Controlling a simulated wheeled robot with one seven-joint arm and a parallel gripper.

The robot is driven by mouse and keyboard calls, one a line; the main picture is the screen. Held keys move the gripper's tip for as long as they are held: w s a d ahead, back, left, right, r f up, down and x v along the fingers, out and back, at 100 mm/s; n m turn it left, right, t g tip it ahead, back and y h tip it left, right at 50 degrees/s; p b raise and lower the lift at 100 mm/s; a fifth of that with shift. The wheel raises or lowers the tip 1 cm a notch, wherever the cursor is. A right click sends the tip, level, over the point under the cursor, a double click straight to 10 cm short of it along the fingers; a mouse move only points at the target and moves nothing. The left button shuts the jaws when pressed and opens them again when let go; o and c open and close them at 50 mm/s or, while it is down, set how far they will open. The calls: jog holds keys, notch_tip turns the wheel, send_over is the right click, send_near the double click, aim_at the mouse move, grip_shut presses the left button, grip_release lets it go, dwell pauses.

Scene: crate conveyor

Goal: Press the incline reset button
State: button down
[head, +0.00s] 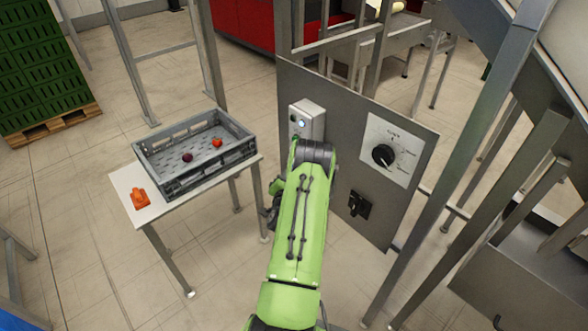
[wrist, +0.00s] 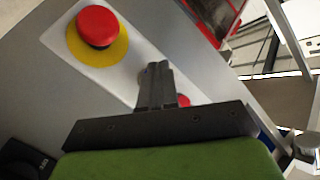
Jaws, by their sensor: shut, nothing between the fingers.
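A light grey button box (head: 308,113) is mounted on the upper left of a grey panel. It has a small lit, bluish-white button (head: 302,124). In the wrist view, the box's pale face (wrist: 115,72) carries a red mushroom button (wrist: 97,27) on a yellow ring. My gripper (wrist: 154,72) is shut and empty, its tips over the pale face, below and right of the red button. A small round grey part shows at the tips, and a second red part (wrist: 183,100) is partly hidden behind the fingers. I cannot tell which is the incline reset button, or whether the tips touch.
The grey panel (head: 340,120) also has a rotary dial (head: 383,155) and a black switch (head: 359,205). A grey crate (head: 165,180) with red items stands on a white table (head: 130,190), with an orange object (head: 140,198) beside it. Metal posts stand at right.

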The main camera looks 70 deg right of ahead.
jog(key=shift+s+d, duration=0.2)
jog(key=shift+d, duration=0.2)
dwell(0.8)
jog(key=shift+a, duration=0.1)
jog(key=shift+w+a, duration=0.35)
jog(key=shift+a, duration=0.3)
jog(key=shift+w+a+p, duration=0.35)
jog(key=shift+w+a, duration=0.05)
jog(key=shift+a, duration=0.35)
jog(key=shift+w+a+p, duration=0.3)
jog(key=shift+w+a, duration=0.05)
jog(key=shift+a, duration=0.4)
jog(key=shift+w+a+p, duration=0.35)
jog(key=shift+w+a, duration=0.05)
jog(key=shift+a, duration=0.35)
